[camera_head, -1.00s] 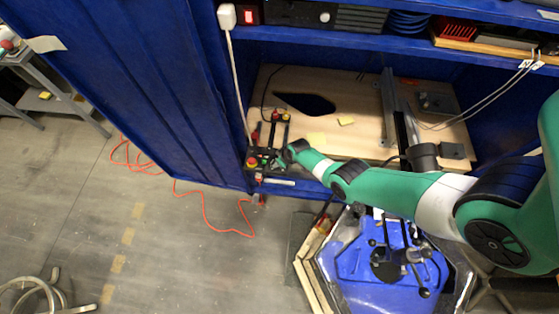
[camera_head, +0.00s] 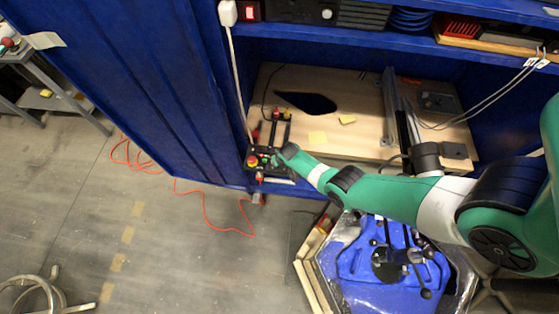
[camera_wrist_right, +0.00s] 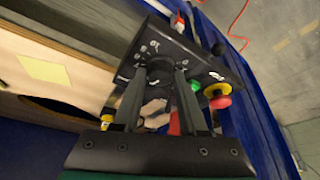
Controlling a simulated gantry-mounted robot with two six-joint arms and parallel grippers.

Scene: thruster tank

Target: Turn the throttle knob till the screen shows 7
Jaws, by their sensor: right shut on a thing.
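The black control box (camera_head: 256,174) sits at the front left edge of the bench in the head view. In the right wrist view its dark panel (camera_wrist_right: 150,45) carries white dial marks around the throttle knob (camera_wrist_right: 159,72). My right gripper (camera_head: 272,160) reaches it from the right. In the right wrist view my right gripper (camera_wrist_right: 159,75) has its two fingers on either side of the knob and is shut on it. White marks show on the panel to the right, but I cannot read a screen number. My left gripper is not in view.
A red and yellow stop button (camera_wrist_right: 220,101) and a green button (camera_wrist_right: 195,86) are close to the right finger. A yellow note (camera_head: 317,138) lies on the wooden bench (camera_head: 350,105). A blue cabinet wall (camera_head: 150,90) stands left of the box.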

